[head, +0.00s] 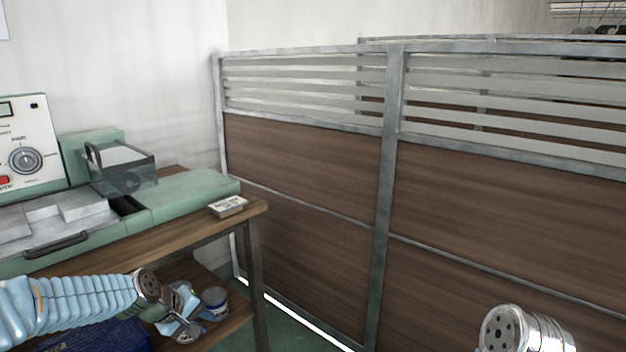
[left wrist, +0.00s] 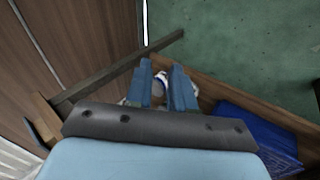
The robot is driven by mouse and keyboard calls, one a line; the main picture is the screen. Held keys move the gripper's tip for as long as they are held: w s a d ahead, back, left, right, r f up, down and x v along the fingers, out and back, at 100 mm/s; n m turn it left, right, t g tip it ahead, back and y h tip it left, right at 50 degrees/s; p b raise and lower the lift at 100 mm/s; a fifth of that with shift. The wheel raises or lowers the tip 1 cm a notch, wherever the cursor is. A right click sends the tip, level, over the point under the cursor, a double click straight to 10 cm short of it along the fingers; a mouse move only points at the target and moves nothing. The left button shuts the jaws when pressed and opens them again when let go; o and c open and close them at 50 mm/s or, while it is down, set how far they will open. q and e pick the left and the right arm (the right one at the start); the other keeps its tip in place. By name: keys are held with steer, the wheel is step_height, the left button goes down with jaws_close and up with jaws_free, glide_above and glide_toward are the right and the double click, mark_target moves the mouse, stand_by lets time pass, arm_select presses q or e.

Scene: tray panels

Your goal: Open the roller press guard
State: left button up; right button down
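The roller press (head: 185,196) is a green machine on a wooden bench. Its smoky see-through guard (head: 128,178) sits at the middle of the press, with a dark handle on its left side. It appears lowered over the roller area. My left gripper (head: 190,318) is below the bench top, in front of the lower shelf, well apart from the guard. In the left wrist view its two blue fingers (left wrist: 167,88) stand a little apart, with nothing visibly gripped between them. My right gripper is out of view.
A control panel (head: 25,145) with a dial stands left of the guard. A small labelled block (head: 228,206) lies at the bench's right end. A tin (head: 215,299) and a blue bin (left wrist: 252,133) are low by the shelf. Wood partitions (head: 300,165) stand behind and right.

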arm_select(q)
steer(key=s+d+f+m+g, duration=0.1)
steer(key=s+d+f, duration=0.3)
steer(key=f, duration=0.5)
steer(key=s+d+f+m+g, duration=0.15)
steer(key=s+d+f, duration=0.25)
steer(key=f, duration=0.5)
steer(key=s+d+f+m+g, duration=0.1)
steer(key=s+d+f+m, duration=0.1)
steer(key=s+f, duration=0.4)
steer(key=s+d+f+m+g, duration=0.2)
steer(key=s+d+f, duration=0.2)
steer(key=s, duration=0.9)
steer(key=x, duration=0.2)
steer(key=shift+s+f, duration=0.2)
steer(key=shift+f, duration=0.15)
